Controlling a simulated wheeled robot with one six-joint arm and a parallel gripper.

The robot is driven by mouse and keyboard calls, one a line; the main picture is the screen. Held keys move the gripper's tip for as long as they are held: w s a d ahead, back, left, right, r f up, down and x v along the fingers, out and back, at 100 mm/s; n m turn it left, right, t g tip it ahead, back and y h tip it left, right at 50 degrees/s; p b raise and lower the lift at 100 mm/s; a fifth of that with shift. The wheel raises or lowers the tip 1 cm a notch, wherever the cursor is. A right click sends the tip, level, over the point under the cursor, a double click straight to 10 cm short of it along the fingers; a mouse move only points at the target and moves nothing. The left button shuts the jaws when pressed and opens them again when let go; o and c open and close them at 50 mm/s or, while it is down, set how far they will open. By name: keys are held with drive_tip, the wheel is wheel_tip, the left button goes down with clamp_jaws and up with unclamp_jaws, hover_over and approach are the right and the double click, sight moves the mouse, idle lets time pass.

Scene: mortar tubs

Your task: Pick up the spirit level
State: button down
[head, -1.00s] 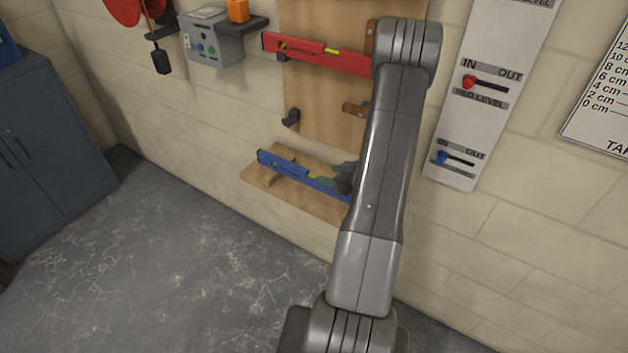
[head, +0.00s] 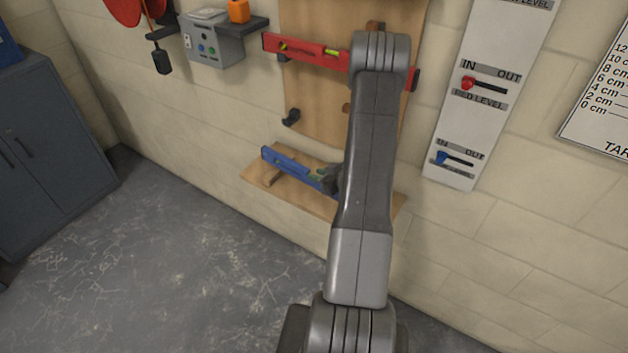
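A blue spirit level (head: 288,164) sits at a slant over a wooden shelf (head: 390,207) low on the wall. Whether it rests on the shelf or is slightly above it is unclear. A red spirit level (head: 300,48) hangs higher on the wooden board, its middle right part hidden behind my arm. My gripper (head: 326,178) is at the right part of the blue level, close to or touching it. My arm hides part of the gripper and the blue level's right end. The finger gap cannot be made out.
A white panel (head: 455,120) carries a red lever (head: 468,83) and a blue lever (head: 442,158) marked IN and OUT. A grey control box (head: 212,45) is upper left. A dark cabinet (head: 50,150) stands at left. The floor (head: 170,270) is clear.

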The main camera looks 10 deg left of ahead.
idle(0.4)
wheel_tip(320, 180, up, 10)
idle(0.6)
drive_tip(key=shift+a, duration=0.1)
idle(0.4)
